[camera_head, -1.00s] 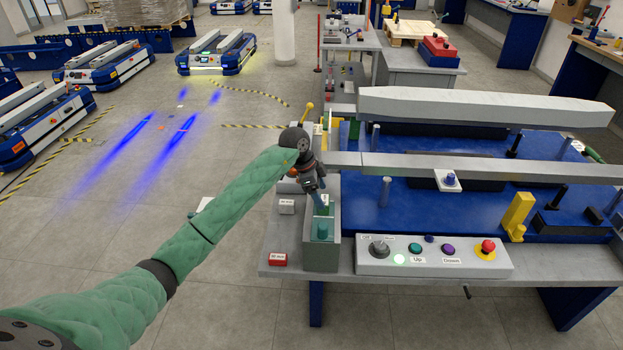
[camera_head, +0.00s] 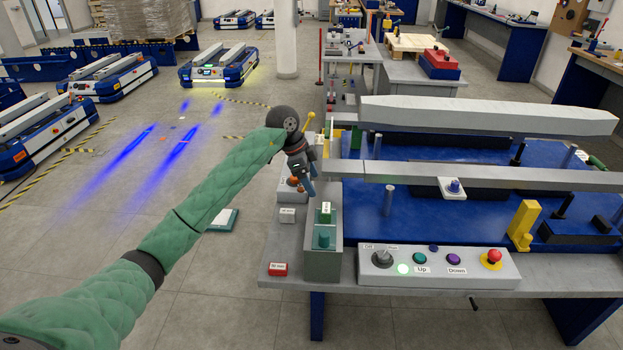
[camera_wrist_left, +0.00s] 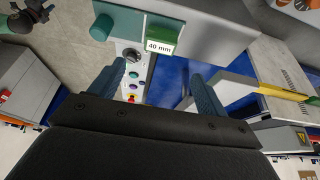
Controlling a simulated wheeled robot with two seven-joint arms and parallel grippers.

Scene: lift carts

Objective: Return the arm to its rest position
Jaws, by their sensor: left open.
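My left arm, in a green quilted sleeve, reaches in from the left in the head view. Its gripper (camera_head: 305,186) hangs above the left end of the workbench, just above and left of a grey holder (camera_head: 323,262) with green and teal parts. In the left wrist view the two blue-grey fingers (camera_wrist_left: 158,92) stand apart with nothing between them. Beyond them shows a green block labelled 40 mm (camera_wrist_left: 163,36), apart from the fingers, and a teal knob (camera_wrist_left: 101,27). My right gripper is not in view.
A control box (camera_head: 437,269) with buttons and a switch sits at the bench's front edge. A blue lift cart (camera_head: 420,218) with grey beams fills the bench's right. Small red (camera_head: 278,269) and white (camera_head: 287,215) blocks lie by the holder.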

